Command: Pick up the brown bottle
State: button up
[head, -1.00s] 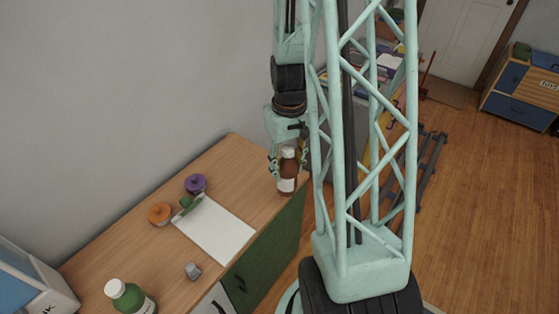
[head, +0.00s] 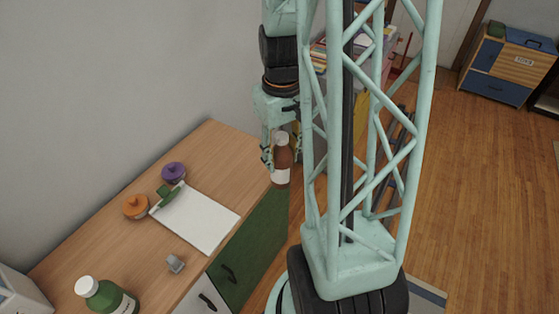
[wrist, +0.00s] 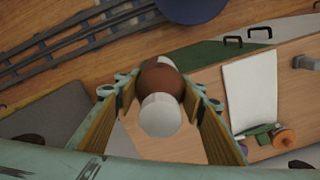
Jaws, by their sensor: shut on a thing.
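The brown bottle (head: 283,158) has a white cap and a white label and hangs upright in my gripper (head: 282,152). In the head view it appears at the far right end of the wooden counter, by its edge. In the wrist view the bottle's white cap (wrist: 161,115) and brown shoulder (wrist: 160,78) lie between the two fingers of my gripper (wrist: 160,105). The gripper is shut on it. The lower part of the bottle is hidden in the wrist view.
On the counter (head: 225,150) are a white sheet (head: 200,222), an orange object (head: 136,206), a purple object (head: 173,172), a green item (head: 168,194), a small grey object (head: 176,263) and a green bottle (head: 105,297). My lattice column blocks the view to the right.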

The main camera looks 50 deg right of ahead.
jog(key=shift+s+a+b, duration=0.2)
jog(key=shift+s+b, duration=0.4)
jog(key=shift+b, duration=0.6)
jog(key=shift+a+r+n, duration=0.1)
jog(key=shift+r+n, duration=0.05)
jog(key=shift+n, duration=0.15)
